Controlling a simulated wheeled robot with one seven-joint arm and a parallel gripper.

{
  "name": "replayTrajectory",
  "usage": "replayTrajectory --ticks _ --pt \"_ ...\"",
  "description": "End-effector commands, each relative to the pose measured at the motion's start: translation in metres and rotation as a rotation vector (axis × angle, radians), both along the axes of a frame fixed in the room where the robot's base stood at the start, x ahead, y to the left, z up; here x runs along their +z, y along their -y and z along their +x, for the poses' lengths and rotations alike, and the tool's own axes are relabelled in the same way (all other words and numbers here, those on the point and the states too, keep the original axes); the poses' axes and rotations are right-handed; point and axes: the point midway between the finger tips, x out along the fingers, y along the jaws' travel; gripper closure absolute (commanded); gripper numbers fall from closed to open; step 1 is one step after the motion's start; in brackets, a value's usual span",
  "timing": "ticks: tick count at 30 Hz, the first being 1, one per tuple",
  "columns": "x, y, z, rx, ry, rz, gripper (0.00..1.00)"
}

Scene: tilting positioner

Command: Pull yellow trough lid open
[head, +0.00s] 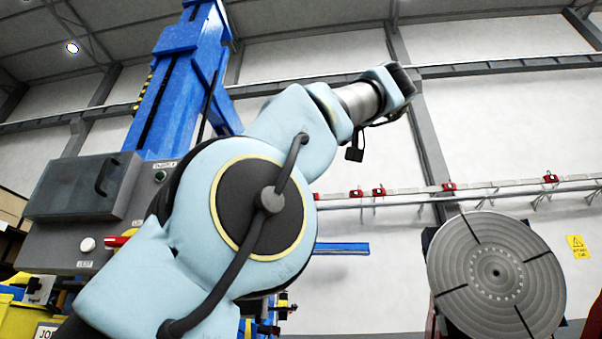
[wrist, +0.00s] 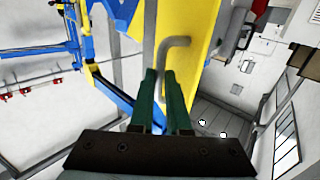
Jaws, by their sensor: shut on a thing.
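The yellow trough lid (wrist: 198,25) fills the upper middle of the wrist view as a flat, tilted yellow panel. A grey bent-bar handle (wrist: 176,42) stands out from it. My gripper (wrist: 160,73) has two green fingers closed together on the lower part of this handle. The fingers hide the handle's lower end. In the head view my light-blue arm covers the middle, and I cannot make out the gripper's fingers or the lid there. How far the lid stands open I cannot tell.
In the head view a blue column (head: 178,85) and a grey control box (head: 85,210) stand at left. A round grooved plate (head: 495,275) is at lower right. Yellow parts (head: 20,322) show at the lower left corner. A blue frame (wrist: 108,88) passes beside the lid in the wrist view.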

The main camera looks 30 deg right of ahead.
Motion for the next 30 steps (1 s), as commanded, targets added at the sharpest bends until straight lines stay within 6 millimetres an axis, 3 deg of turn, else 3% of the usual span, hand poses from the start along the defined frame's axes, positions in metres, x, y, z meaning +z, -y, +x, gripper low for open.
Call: replayTrajectory --ticks 7,8,15,25,30 --pt "-0.002 0.0 0.001 0.003 -0.005 0.002 1.0" --pt "-0.002 0.0 0.001 0.003 -0.005 0.002 0.82" --pt "-0.001 0.0 0.0 0.001 -0.002 0.001 0.55" --pt "0.0 0.002 -0.004 -0.001 0.0 0.0 0.55" --pt "0.0 0.007 -0.028 -0.003 0.001 0.0 0.55"
